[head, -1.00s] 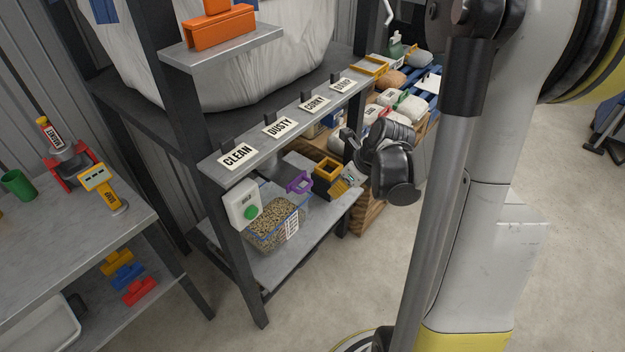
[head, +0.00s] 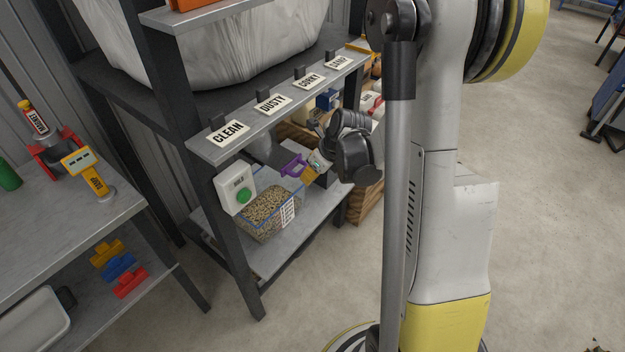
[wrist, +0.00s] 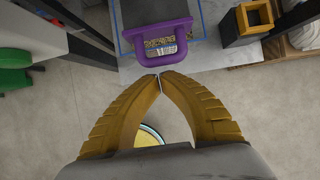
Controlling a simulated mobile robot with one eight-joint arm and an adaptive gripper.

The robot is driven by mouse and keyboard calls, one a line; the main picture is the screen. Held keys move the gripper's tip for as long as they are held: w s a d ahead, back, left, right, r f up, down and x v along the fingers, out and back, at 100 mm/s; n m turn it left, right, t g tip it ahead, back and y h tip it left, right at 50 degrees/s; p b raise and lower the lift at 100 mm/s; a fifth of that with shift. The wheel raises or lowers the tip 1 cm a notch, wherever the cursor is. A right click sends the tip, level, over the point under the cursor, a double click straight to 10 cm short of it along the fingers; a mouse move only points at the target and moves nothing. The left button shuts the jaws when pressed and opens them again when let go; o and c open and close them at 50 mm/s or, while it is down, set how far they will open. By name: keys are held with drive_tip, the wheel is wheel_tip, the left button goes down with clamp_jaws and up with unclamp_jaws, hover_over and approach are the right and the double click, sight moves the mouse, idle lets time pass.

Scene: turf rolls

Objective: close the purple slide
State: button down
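The purple slide (head: 294,166) is a handle-like frame under the labelled shelf, above a clear bin of grain. In the wrist view the purple slide (wrist: 120,48) sits at the top middle, with grain visible through its opening. My gripper (wrist: 160,77) has its yellow fingers with the tips together and nothing seen between them. The tips are just in front of the near edge of the slide; I cannot tell whether they touch it. In the head view my gripper (head: 308,174) is right beside the slide.
A clear grain bin (head: 262,212) stands on the lower shelf (head: 285,245). A white box with a green button (head: 243,196) hangs at the front post. A yellow square frame (wrist: 233,27) is right of the slide. Labels hang along the shelf edge. Open floor lies in front.

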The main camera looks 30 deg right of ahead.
drive_tip(key=w, duration=0.1)
drive_tip(key=w+a, duration=0.1)
drive_tip(key=w, duration=0.1)
drive_tip(key=w+a, duration=0.1)
drive_tip(key=w, duration=0.1)
idle(0.4)
